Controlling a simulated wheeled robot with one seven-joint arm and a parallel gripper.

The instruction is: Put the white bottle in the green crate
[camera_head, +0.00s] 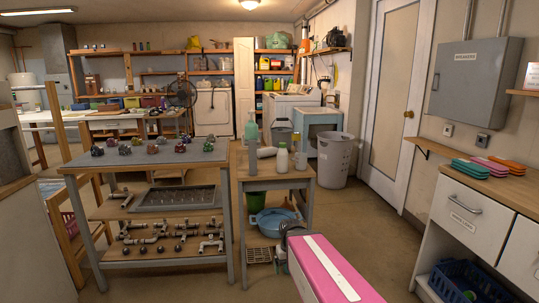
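A white bottle (283,158) with a dark cap stands upright on the small wooden table in the middle of the head view. A grey-white bottle or roll (266,152) lies on its side just left of it, and a grey mug (300,161) stands to its right. I cannot pick out a green crate with certainty. A green container (256,201) sits on the table's lower level, partly hidden, and a small green bin is on the far bench. My gripper seems to be the dark part (284,246) low in front of the table, apart from the bottle; its fingers are unclear.
A blue basin (274,220) is below. A workbench with pipe fittings (150,168) stands left.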

